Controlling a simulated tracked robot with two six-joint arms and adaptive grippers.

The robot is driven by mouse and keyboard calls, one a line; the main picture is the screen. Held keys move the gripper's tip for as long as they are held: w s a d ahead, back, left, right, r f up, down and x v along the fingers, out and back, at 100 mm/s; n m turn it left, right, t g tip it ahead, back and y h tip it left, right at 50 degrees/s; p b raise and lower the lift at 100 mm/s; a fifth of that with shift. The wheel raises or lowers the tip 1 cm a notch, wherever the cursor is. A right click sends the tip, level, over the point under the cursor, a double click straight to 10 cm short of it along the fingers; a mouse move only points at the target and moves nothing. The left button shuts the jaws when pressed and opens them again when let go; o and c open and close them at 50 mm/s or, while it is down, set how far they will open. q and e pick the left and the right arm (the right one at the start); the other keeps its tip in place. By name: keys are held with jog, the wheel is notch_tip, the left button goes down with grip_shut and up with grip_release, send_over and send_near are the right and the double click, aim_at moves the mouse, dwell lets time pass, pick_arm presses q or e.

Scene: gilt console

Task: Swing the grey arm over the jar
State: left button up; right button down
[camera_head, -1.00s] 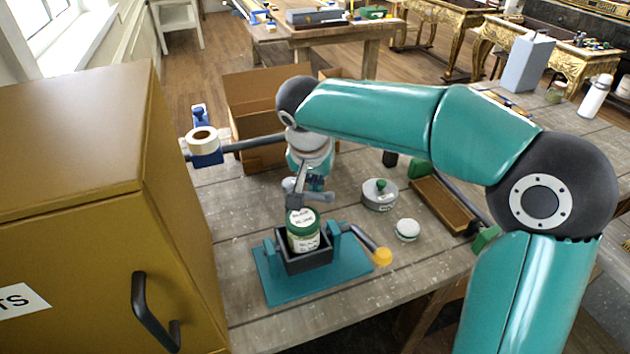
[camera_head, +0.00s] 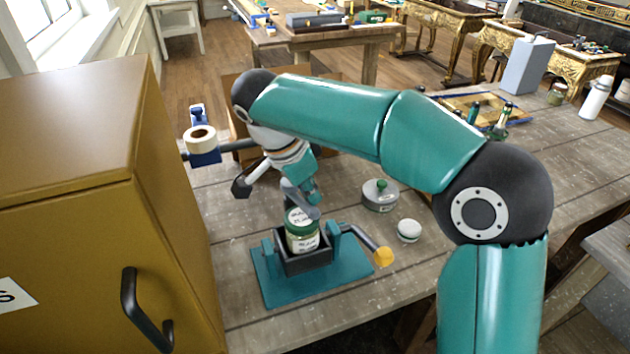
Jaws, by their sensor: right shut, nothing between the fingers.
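The glass jar (camera_head: 302,236), with a labelled top and greenish contents, stands upright in a dark square holder (camera_head: 305,264) on a teal base. A grey arm (camera_head: 236,146) reaches right from a blue block carrying a tape roll; its right end is hidden behind my right wrist, apart from the jar. My right gripper (camera_head: 303,203) is shut and empty, pointing down just above or in front of the jar's top; I cannot tell whether they touch. A pale link with a dark end (camera_head: 242,187) sticks out left of the wrist. My left gripper is not in view.
A crank with a yellow knob (camera_head: 383,257) juts right from the holder. A grey round lidded pot (camera_head: 380,195) and a small white-topped piece (camera_head: 409,230) stand to its right. The ochre cabinet (camera_head: 75,200) blocks the left.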

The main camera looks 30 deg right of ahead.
jog(key=shift+a+f, duration=0.1)
jog(key=shift+a, duration=0.35)
jog(key=shift+s+a, duration=0.1)
jog(key=shift+a, duration=0.15)
dwell(0.3)
jog(key=shift+d, duration=0.15)
jog(key=shift+d, duration=0.3)
notch_tip(320, 180, up, 10)
jog(key=p, duration=0.1)
jog(key=shift+a, duration=0.15)
